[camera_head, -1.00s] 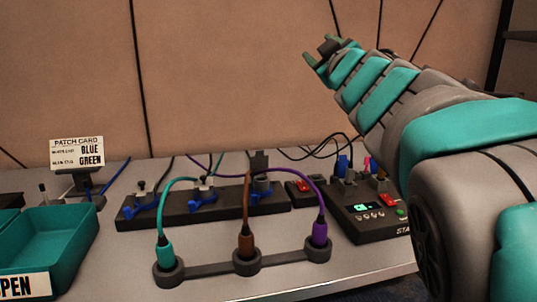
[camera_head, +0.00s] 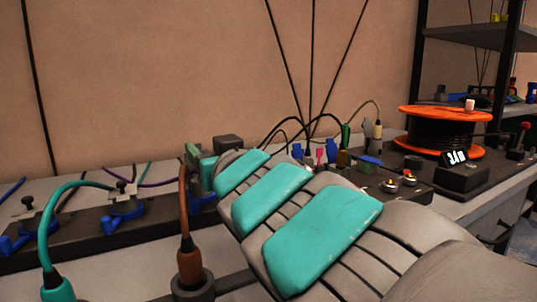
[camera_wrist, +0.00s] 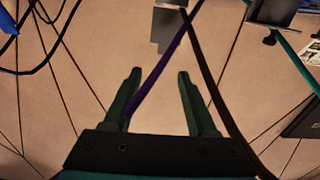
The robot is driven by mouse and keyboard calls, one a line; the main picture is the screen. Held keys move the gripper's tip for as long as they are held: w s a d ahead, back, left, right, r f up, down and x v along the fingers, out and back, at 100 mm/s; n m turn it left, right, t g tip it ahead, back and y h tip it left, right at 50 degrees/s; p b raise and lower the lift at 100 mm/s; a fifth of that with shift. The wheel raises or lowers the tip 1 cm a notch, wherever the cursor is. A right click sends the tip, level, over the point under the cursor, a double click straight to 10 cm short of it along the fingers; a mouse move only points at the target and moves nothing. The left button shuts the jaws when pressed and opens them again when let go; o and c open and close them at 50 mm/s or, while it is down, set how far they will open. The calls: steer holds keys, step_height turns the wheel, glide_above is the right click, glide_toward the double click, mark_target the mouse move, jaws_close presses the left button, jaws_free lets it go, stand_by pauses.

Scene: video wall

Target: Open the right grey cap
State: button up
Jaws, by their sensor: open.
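In the head view my gripper (camera_head: 197,163) points away, low over the black socket strip (camera_head: 85,245), and my forearm covers the strip's right end. The right grey cap cannot be made out there. The middle cap (camera_head: 122,188) and left cap (camera_head: 28,203) stand on the strip with blue brackets. In the wrist view my gripper (camera_wrist: 160,80) is open, its two green fingers apart. A purple cable (camera_wrist: 170,60) runs between the fingers in the picture; I cannot tell its depth. A grey block (camera_wrist: 167,22) is at the top; whether it is the cap is unclear.
A teal cable (camera_head: 60,192) and a brown plug (camera_head: 189,262) rise in front of the strip. A dark block (camera_head: 228,143) stands behind my gripper. A box with several plugs, an orange spool (camera_head: 445,113) and a shelf (camera_head: 480,38) are to the right.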

mark_target(197, 144)
steer(key=shift+f+x, duration=0.2)
steer(key=shift+x, duration=1.1)
steer(key=shift+f+x, duration=0.2)
steer(key=shift+x, duration=1.1)
steer(key=shift+f+x, duration=0.15)
steer(key=shift+x, duration=1.15)
steer(key=shift+s+a, duration=0.15)
steer(key=shift+a, duration=0.05)
steer(key=shift+c, duration=0.2)
jaws_close()
